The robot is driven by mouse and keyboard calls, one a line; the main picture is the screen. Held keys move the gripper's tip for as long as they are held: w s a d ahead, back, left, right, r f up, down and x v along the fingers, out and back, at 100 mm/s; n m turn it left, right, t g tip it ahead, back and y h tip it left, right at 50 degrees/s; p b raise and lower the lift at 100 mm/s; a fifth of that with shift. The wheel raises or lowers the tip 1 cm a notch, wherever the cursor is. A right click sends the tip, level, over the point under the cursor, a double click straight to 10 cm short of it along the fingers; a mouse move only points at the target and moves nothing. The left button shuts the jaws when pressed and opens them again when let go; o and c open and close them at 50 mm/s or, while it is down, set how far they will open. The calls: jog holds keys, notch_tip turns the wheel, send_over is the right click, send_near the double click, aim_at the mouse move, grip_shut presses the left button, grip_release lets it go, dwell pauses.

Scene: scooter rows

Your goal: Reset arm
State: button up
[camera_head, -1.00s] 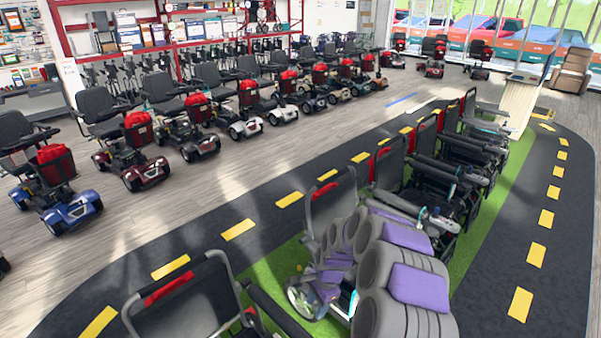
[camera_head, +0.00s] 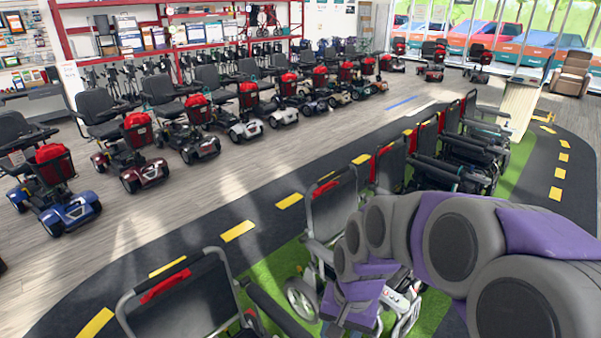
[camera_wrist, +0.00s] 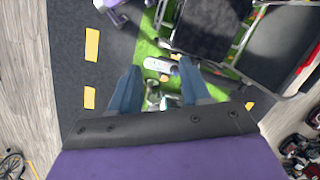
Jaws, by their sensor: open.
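My gripper (camera_wrist: 158,73) is open in the wrist view, with its two blue-grey fingers apart. It points down over green floor and parts of a wheelchair, and nothing is held between the fingers. A pale object (camera_wrist: 160,64) shows below and between the fingertips, blurred and not clear. In the head view my purple and grey arm curves from the lower right toward the wheelchairs. Its far end is low beside a grey wheelchair (camera_head: 334,210), and the fingers cannot be made out there. Whether it touches the wheelchair cannot be told.
Folded wheelchairs (camera_head: 465,150) stand in a row on a green strip, and another wheelchair (camera_head: 195,300) is at the front. A black lane (camera_head: 215,245) with yellow dashes surrounds them. Mobility scooters (camera_head: 130,150) line the left. The wooden floor (camera_head: 225,185) between is clear.

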jog(key=s+d+n+b, duration=0.1)
jog(key=s+d, duration=0.2)
jog(key=s, duration=0.6)
jog(key=s+d+n+h+b, duration=0.1)
jog(key=s+d+n+b, duration=0.1)
jog(key=s, duration=0.8)
jog(key=shift+d+r+g+h, duration=0.2)
jog(key=shift+d+g+h, duration=0.1)
jog(key=shift+d, duration=0.4)
